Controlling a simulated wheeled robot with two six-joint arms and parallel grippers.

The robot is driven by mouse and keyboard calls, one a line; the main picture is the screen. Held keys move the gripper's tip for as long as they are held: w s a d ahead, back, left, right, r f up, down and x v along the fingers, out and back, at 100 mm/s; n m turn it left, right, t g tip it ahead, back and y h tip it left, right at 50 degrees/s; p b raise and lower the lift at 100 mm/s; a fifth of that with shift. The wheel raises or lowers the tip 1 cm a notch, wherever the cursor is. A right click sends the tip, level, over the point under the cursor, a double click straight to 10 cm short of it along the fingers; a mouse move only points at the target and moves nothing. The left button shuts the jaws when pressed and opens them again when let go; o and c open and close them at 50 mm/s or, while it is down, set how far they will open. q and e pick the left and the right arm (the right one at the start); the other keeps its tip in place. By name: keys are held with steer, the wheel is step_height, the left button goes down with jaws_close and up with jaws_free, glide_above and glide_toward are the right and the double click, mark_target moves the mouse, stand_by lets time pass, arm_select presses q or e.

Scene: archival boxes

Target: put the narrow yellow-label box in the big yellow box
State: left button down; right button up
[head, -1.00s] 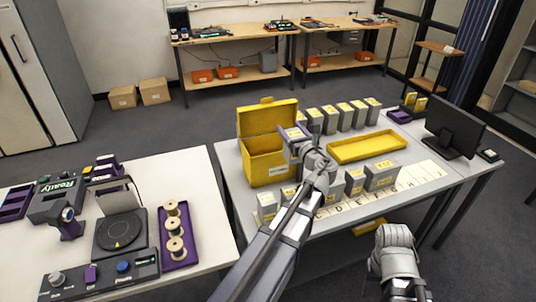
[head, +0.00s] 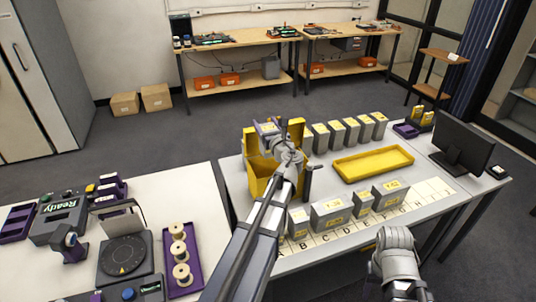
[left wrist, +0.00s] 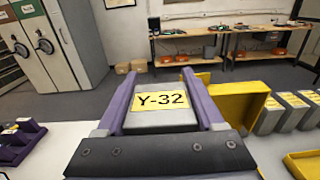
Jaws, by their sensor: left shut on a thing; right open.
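The grey box with the yellow Y-32 label (left wrist: 162,107) is held between the purple fingers of my left gripper (left wrist: 162,100), upright in the left wrist view. In the head view my left gripper (head: 268,129) overlaps the top of the big yellow box (head: 260,178) and hides much of its opening. The big box stands open, and its yellow lid shows at the right in the left wrist view (left wrist: 245,95). I cannot tell whether the held box is above the opening or inside it. The fingers of my right gripper are not visible; only that arm's grey end shows at the lower right.
Several grey yellow-labelled boxes (head: 330,213) stand along the lettered strip (head: 425,193) at the front. More grey boxes (head: 351,131) line the back. A shallow yellow tray (head: 373,164) lies between them, left of a monitor (head: 459,140). A white table (head: 205,215) is at left.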

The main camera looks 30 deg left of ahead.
arm_select(q)
step_height(320, 180, down, 7)
steer(key=b, duration=0.6)
steer(key=shift+f+b, duration=0.5)
steer(key=shift+f, duration=0.1)
steer(key=shift+f, duration=0.1)
jaws_free()
